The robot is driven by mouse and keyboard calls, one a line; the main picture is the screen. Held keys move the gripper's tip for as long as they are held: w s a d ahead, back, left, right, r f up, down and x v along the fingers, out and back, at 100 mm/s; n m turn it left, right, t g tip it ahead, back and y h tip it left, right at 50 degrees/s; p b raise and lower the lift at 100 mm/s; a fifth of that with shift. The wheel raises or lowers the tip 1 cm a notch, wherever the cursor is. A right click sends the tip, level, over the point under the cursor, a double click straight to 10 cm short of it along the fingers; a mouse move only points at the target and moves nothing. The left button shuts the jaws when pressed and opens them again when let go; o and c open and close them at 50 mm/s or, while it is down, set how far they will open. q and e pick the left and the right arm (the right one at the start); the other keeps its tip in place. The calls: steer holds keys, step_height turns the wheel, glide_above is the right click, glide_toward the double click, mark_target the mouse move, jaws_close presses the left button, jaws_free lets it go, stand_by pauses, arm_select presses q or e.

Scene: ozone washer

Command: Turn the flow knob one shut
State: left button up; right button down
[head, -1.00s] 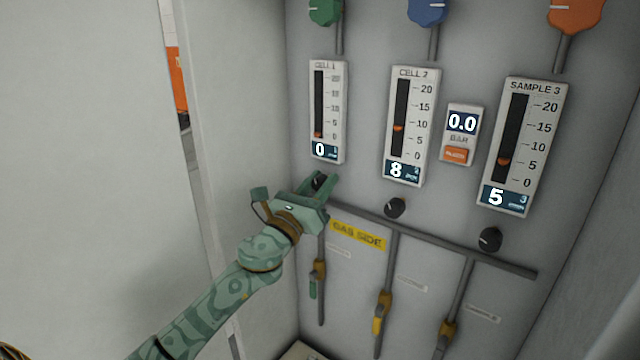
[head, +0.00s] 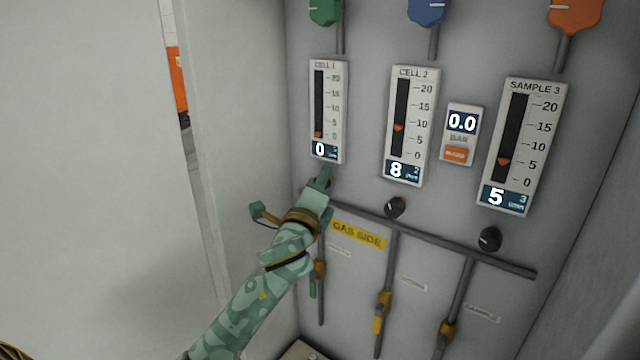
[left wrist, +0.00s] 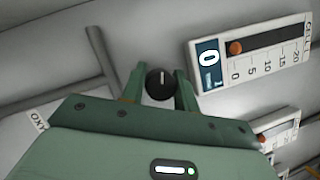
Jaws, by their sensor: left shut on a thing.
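Flow knob one is a small black round knob below the CELL 1 flow meter (head: 327,112). In the left wrist view the knob (left wrist: 160,84) sits between the two green fingers, its white mark visible. My left gripper (head: 322,178) is shut on it, and it also shows in the left wrist view (left wrist: 160,90). In the head view the gripper hides the knob. The CELL 1 meter, also in the left wrist view (left wrist: 250,55), reads 0, with its orange float at the bottom. My right gripper is not in view.
The CELL 2 meter (head: 409,125) reads 8 above its black knob (head: 395,207). The SAMPLE 3 meter (head: 520,145) reads 5 above its knob (head: 490,239). A pale wall (head: 235,130) stands at the left.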

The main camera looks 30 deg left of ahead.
arm_select(q)
steer(key=n+g, duration=0.1)
steer(key=n, duration=0.2)
steer(key=n+g, duration=0.1)
steer(key=n, duration=0.2)
steer(key=shift+n+g+y, duration=0.3)
steer(key=shift+n, duration=0.1)
steer(key=n+g, duration=0.1)
steer(key=n, duration=0.1)
steer(key=n+h, duration=0.1)
steer(key=n, duration=0.1)
steer(key=shift+f+n+g, duration=0.1)
steer(key=shift+n+g, duration=0.3)
steer(key=shift+h, duration=0.3)
steer(key=o, duration=1)
